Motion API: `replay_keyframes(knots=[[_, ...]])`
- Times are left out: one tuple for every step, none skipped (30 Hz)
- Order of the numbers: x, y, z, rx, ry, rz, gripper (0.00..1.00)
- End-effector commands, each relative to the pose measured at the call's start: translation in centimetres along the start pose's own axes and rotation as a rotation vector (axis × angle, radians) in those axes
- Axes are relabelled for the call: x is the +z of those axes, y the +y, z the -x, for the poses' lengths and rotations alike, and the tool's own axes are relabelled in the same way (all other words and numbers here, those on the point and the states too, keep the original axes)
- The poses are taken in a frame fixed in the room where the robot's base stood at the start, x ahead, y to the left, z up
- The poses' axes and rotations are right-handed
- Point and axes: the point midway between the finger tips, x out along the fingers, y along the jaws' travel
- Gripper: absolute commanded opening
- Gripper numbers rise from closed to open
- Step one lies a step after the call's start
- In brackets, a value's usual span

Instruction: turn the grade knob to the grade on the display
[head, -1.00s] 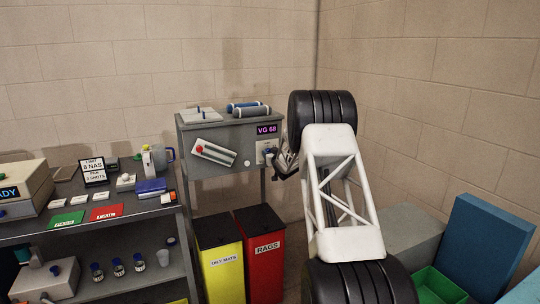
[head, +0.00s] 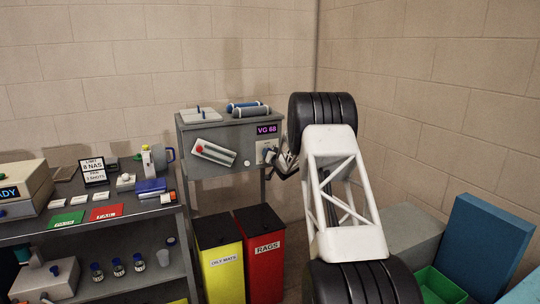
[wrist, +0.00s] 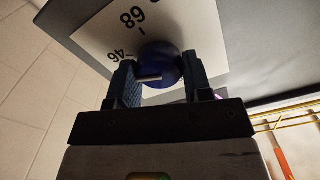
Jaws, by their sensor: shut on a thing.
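The display (head: 267,129) on the front of the grey cabinet reads VG 68 in purple. The blue round grade knob (wrist: 160,62) sits on a white dial plate (wrist: 95,32) marked 46 and 68, with more marks cut off. In the wrist view the plate appears tilted. My gripper (wrist: 158,80) is shut on the knob, one finger on each side. A light pointer bar on the knob points left, towards the 46 side in the wrist view; its exact setting is hard to tell. In the head view my gripper (head: 277,157) is at the dial plate, and the knob is mostly hidden.
The grey cabinet (head: 205,168) also carries a slanted lever plate with a red knob (head: 199,149). Yellow (head: 219,262) and red (head: 260,250) bins stand below. A bench (head: 100,232) with bottles and cards is at the left.

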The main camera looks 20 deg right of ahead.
Motion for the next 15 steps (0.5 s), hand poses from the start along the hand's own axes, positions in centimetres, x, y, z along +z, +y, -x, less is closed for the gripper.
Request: replay_keyframes(knots=[[-0.04, 0.0, 0.0, 0.0, 0.001, -0.041, 0.22], [-0.04, 0.01, 0.0, 0.0, 0.001, -0.069, 0.22], [-0.05, 0.01, 0.0, 0.0, 0.001, -0.108, 0.22], [-0.07, 0.01, 0.0, 0.0, 0.001, -0.136, 0.22], [-0.09, 0.0, 0.0, 0.0, 0.001, -0.165, 0.22], [-0.1, 0.01, 0.01, 0.0, 0.001, -0.203, 0.22], [-0.09, 0.01, 0.01, 0.0, 0.001, -0.232, 0.22], [-0.07, 0.02, 0.01, 0.0, 0.001, -0.26, 0.22], [-0.04, 0.04, 0.01, 0.0, 0.0, -0.299, 0.22], [-0.02, 0.05, 0.01, 0.0, 0.0, -0.327, 0.22], [-0.01, 0.06, 0.01, 0.0, 0.0, -0.356, 0.22], [-0.01, 0.07, 0.0, 0.0, 0.0, -0.394, 0.22], [-0.02, 0.07, 0.0, 0.0, 0.0, -0.422, 0.22], [-0.03, 0.07, -0.01, 0.0, 0.0, -0.451, 0.22], [-0.04, 0.08, -0.02, 0.0, 0.001, -0.489, 0.22]])
